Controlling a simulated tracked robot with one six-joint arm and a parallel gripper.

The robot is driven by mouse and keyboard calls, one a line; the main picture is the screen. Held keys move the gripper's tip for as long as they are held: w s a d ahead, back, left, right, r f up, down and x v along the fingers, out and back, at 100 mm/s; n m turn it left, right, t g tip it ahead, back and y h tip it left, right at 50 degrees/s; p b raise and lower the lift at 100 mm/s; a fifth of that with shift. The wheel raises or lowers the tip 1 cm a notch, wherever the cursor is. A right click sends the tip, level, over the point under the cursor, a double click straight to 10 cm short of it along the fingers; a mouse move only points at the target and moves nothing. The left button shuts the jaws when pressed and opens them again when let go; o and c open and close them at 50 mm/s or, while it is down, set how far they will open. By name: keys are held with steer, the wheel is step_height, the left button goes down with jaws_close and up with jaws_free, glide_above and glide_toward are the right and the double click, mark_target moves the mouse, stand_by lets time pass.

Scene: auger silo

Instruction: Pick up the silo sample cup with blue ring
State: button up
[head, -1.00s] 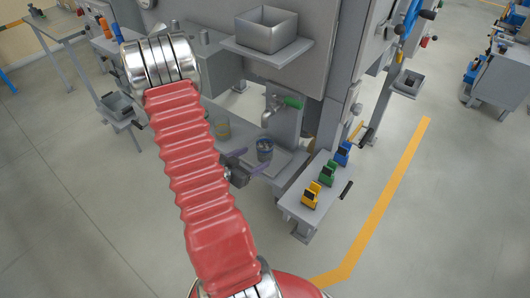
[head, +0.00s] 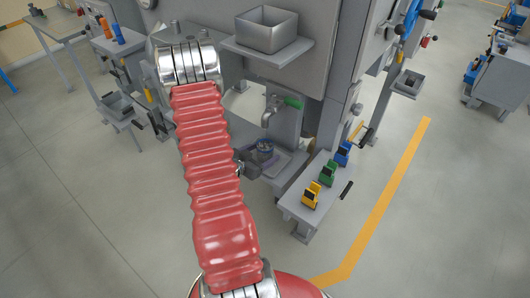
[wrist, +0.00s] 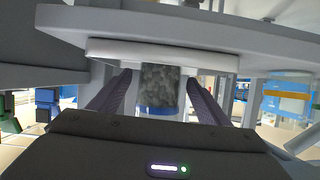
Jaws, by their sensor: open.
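The sample cup with the blue ring (head: 264,147) stands on the low grey shelf below the tap in the head view. In the wrist view the cup (wrist: 160,76) shows grey grainy contents and a blue band, and a pale round-edged part covers one end of it. My gripper (wrist: 158,96) is open, with one dark finger on each side of the cup and visible gaps between. In the head view my gripper (head: 254,163) is at the cup's near side, largely hidden by my arm.
A grey open box (head: 267,30) sits on a higher shelf. A small side table (head: 294,213) at right holds yellow, green and blue items. Open floor lies to the right.

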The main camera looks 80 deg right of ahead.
mark_target(265, 140)
steer(key=shift+x, duration=1)
steer(key=shift+c, duration=0.3)
steer(key=c, duration=1.3)
steer(key=shift+r, duration=0.1)
steer(key=shift+w+a+r, duration=0.15)
steer(key=shift+a+r, duration=0.05)
steer(key=shift+r, duration=0.2)
step_height(265, 140, up, 6)
steer(key=shift+f, duration=0.15)
steer(key=w+a, duration=0.2)
steer(key=a, duration=0.4)
steer(key=w+a, duration=0.3)
steer(key=a, duration=0.3)
steer(key=w+a, duration=0.2)
steer(key=a, duration=0.4)
steer(key=shift+w, duration=0.3)
